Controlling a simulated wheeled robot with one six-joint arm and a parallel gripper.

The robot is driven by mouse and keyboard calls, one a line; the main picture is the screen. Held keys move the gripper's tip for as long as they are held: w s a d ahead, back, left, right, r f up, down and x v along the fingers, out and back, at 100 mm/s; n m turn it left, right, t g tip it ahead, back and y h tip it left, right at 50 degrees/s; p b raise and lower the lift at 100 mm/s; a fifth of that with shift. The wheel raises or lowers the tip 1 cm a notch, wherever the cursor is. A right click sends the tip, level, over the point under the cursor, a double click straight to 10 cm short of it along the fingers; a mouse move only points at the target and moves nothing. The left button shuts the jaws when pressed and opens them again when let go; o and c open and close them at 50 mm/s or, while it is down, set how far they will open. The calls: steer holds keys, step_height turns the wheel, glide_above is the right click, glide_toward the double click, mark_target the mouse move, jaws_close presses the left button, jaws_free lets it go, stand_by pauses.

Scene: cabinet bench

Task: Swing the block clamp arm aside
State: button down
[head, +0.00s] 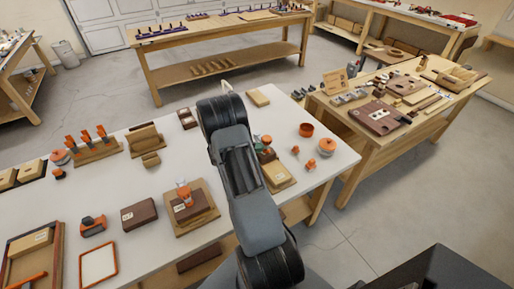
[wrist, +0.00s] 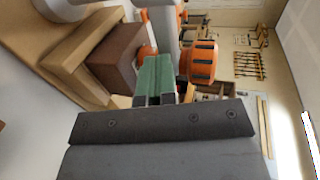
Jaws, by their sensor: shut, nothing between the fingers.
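In the wrist view a dark brown block (wrist: 115,52) rests on a pale wooden base (wrist: 55,50). A grey clamp part (wrist: 166,40) stands beside the block, with a ribbed orange knob (wrist: 199,62) to its right. My gripper (wrist: 153,72) is shut and empty, its green fingertips together close beside the block and the clamp. I cannot tell whether they touch. In the head view my arm hides most of the gripper area. A fixture with a brown block and orange-and-grey clamp (head: 183,193) stands on the white bench, left of my arm.
The white bench (head: 145,185) also holds a brown block (head: 139,213), an orange-rimmed tray (head: 98,264), an orange bowl (head: 306,130) and an orange knob (head: 326,146). A wooden board (head: 278,176) lies right of my arm. A cluttered wooden table (head: 400,100) stands to the right.

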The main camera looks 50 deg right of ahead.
mark_target(267, 146)
steer(key=shift+s+d, duration=0.15)
steer(key=shift+s+d+p, duration=0.5)
steer(key=shift+d, duration=0.15)
steer(key=shift+s+d, duration=0.2)
steer(key=shift+d, duration=0.4)
steer(key=shift+s+d, duration=0.2)
steer(key=shift+d, duration=0.35)
steer(key=shift+p, duration=0.3)
steer(key=shift+s+a, duration=0.1)
steer(key=shift+a, duration=0.25)
steer(key=s+a+r, duration=0.3)
steer(key=s+a, duration=0.2)
steer(key=a, duration=0.6)
steer(key=shift+s+a, duration=0.15)
steer(key=shift+a, duration=0.15)
